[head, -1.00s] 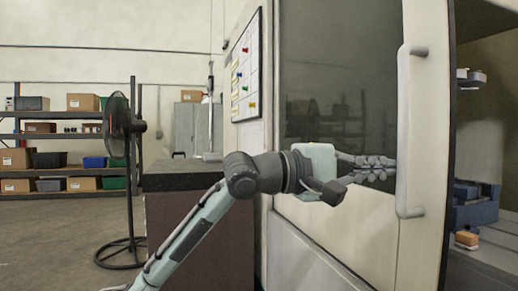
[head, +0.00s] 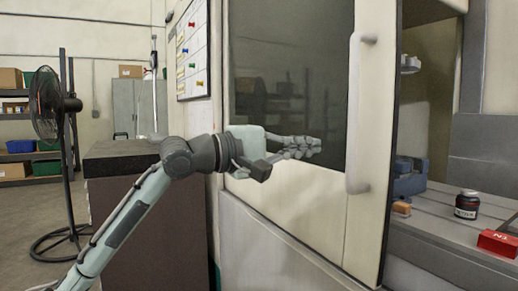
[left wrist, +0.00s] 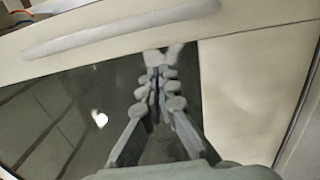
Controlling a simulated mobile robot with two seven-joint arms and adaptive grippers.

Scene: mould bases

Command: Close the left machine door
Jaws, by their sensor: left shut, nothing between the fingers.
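The left machine door (head: 300,187) is a cream sliding panel with a dark window (head: 285,75) and a light vertical handle (head: 354,115) near its right edge. The machine stands open to the right of that edge. My left gripper (head: 318,145) is shut and empty, in front of the window and to the left of the handle, apart from it. In the left wrist view the shut fingers (left wrist: 165,58) point towards the handle (left wrist: 120,28), which crosses the top of the picture. My right gripper is in neither view.
Inside the opening are a blue vise (head: 410,178), an orange-brown block (head: 401,208), a dark jar (head: 467,204) and a red box (head: 497,243). A dark-topped cabinet (head: 150,235) and a black fan (head: 50,110) stand at the left.

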